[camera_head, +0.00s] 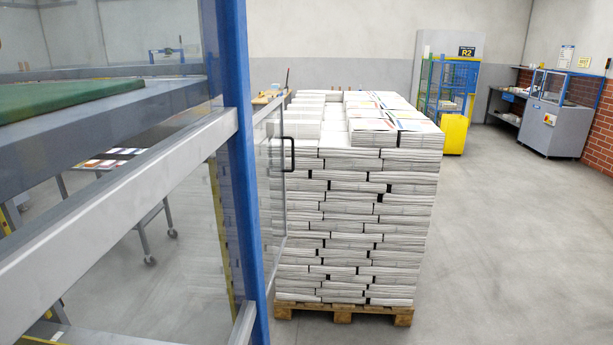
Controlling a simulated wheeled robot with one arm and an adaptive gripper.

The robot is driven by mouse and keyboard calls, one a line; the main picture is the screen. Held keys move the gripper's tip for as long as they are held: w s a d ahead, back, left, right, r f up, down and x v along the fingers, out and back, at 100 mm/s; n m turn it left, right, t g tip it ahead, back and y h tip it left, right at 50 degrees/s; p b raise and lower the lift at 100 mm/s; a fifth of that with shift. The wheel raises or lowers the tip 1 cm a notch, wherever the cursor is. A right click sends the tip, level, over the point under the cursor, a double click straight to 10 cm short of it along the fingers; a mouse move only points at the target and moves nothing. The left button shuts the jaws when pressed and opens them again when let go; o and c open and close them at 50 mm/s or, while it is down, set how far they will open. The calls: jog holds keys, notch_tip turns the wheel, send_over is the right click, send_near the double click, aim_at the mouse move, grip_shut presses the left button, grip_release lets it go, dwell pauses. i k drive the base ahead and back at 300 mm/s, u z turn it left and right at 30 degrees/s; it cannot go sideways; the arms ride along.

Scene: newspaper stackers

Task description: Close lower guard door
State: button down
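A clear guard door (270,180) with a thin grey frame shows just right of a blue post, in front of the newspaper stack. It is seen at a steep angle and appears to stand open, swung out from the guard. Its black handle (292,154) is on the right edge. The blue post (238,150) hides part of the door's left side. My gripper is not in view.
Clear guard panels with a grey rail (110,213) fill the near left. A tall newspaper stack (355,215) on a wooden pallet (345,313) stands close behind the door. A yellow box (453,134) and a grey cabinet (553,130) stand farther back. The floor at right is clear.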

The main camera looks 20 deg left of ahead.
aim_at(278, 102)
jog(key=i, duration=1.7)
jog(key=u, duration=1.65)
jog(key=i, duration=0.6)
jog(key=u, duration=0.9)
